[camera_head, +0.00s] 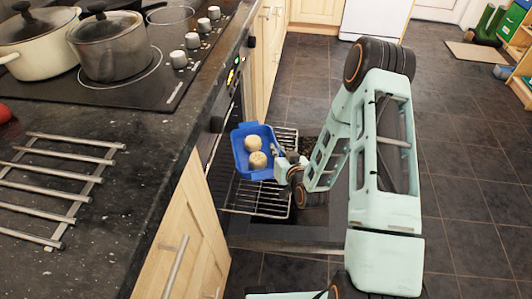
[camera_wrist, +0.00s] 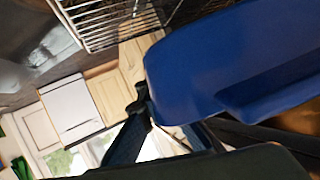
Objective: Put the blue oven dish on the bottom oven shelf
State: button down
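The blue oven dish (camera_head: 242,170) holds two round pale items (camera_head: 255,152) and is in front of the open oven. My gripper (camera_head: 283,163) is at the dish's right side and appears shut on its edge. In the wrist view the blue dish (camera_wrist: 225,65) fills the upper right, with a dark gripper finger (camera_wrist: 140,105) at its left edge. A wire oven shelf (camera_head: 268,200) is pulled out below the dish. The wrist view also shows a wire rack (camera_wrist: 105,22). The dish partly covers the shelf, and the oven's inside is mostly hidden.
The oven door (camera_head: 285,243) is folded down under the shelf. Tiled floor (camera_head: 465,165) is open at the right.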

jog(key=x, duration=0.2)
jog(key=d+b+x, duration=0.1)
jog(key=x, duration=0.1)
jog(key=shift+w+a+f, duration=0.1)
jog(key=shift+w+f, duration=0.05)
jog(key=shift+w, duration=0.2)
jog(key=w+f+b, duration=0.1)
jog(key=w+f, duration=0.3)
jog(key=f, duration=0.1)
jog(key=shift+a+b, duration=0.1)
jog(key=shift+b, duration=0.3)
jog(key=shift+w+f+b, duration=0.15)
jog(key=shift+f+b, duration=0.15)
jog(key=shift+f, duration=0.6)
jog(key=shift+w+f+b, duration=0.1)
jog(key=shift+f+b, duration=0.2)
jog(key=shift+f, duration=0.6)
jog(key=shift+f, duration=0.15)
jog(key=c, duration=2.2)
grip_release()
jog(key=shift+s+f, duration=0.1)
jog(key=shift+o, duration=0.2)
